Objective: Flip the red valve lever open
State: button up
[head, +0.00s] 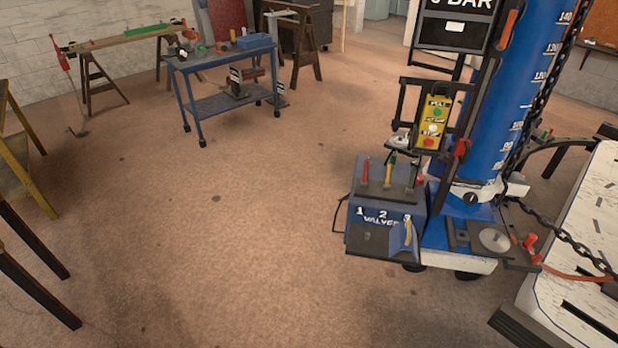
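A blue valve box (377,228) stands on the floor at the foot of a blue column, right of centre. Its front is marked with numbers 1 and 2 and lettering like "VALVES". Upright levers rise from its top. The left one is a red lever (365,171), above number 1. A yellow-green lever (388,169) stands in the middle, and a darker lever (414,174) with some red near it is at the right. All look roughly upright; I cannot tell whether any valve is open. My gripper is not in view.
The blue column (513,85) rises behind the box, with a yellow button panel (432,122) and chains. A white-topped frame bench (575,250) lies at the right. A blue cart (222,95) stands far back. Open floor (220,240) lies left of the box.

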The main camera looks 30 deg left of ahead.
aim_at(364, 183)
jog(key=u, duration=0.9)
jog(key=i+j+u, duration=0.1)
jog(key=i, duration=0.95)
jog(key=i+j+u, duration=0.15)
jog(key=i, duration=0.9)
